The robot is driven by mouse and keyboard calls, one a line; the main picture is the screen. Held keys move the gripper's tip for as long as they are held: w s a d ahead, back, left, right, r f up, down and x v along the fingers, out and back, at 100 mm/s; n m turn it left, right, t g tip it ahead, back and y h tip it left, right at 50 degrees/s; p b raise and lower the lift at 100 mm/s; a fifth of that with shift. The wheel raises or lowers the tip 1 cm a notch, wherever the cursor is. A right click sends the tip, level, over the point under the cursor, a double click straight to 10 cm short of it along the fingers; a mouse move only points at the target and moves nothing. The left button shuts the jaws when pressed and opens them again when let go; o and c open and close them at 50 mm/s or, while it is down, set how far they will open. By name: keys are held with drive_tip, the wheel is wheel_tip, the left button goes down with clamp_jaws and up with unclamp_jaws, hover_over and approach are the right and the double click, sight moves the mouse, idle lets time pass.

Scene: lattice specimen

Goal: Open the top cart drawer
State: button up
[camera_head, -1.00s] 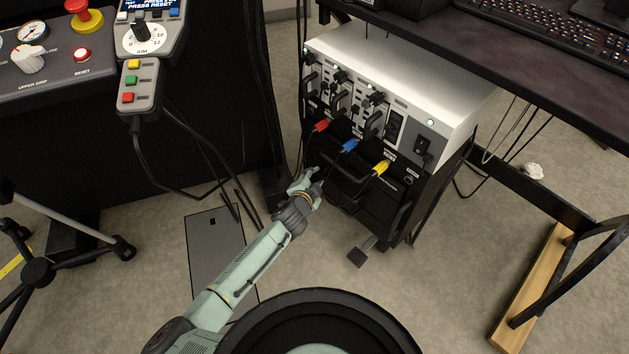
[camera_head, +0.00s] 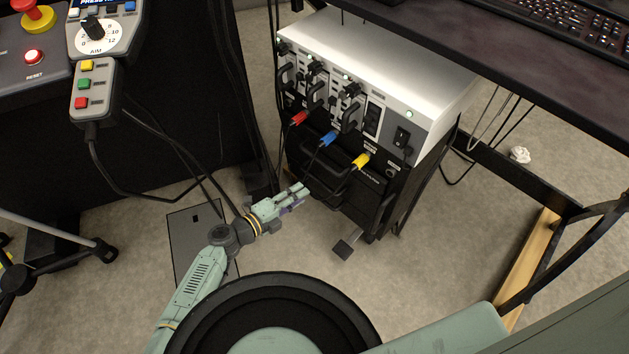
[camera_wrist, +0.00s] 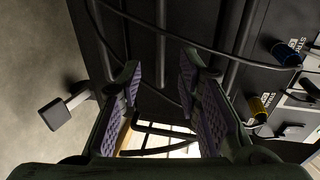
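The black cart (camera_head: 375,215) stands under a silver unit, with dark drawer fronts and bar handles below the coloured plugs. An upper handle (camera_head: 318,163) shows near the red and blue plugs. My gripper (camera_head: 304,189) is at the cart's front, left of and below this handle. In the wrist view my gripper (camera_wrist: 160,82) is open, with its two purple-lined fingers apart and nothing visibly held. One dark bar (camera_wrist: 161,40) lies beyond the gap between the fingers; another bar (camera_wrist: 241,42) is to the right, nearer the plugs. The drawers look shut, but the dark fronts are hard to read.
Cables hang from the red (camera_head: 299,118), blue (camera_head: 328,138) and yellow (camera_head: 361,160) plugs across the cart front. A foot pedal (camera_head: 342,250) sticks out low. A desk (camera_head: 520,65) stands at right and a black machine (camera_head: 190,110) at left. Floor in front is partly clear.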

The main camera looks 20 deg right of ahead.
sight(320, 181)
drive_tip(key=x, duration=0.9)
drive_tip(key=shift+w+d, duration=0.1)
drive_tip(key=shift+d, duration=0.1)
clamp_jaws()
idle(0.5)
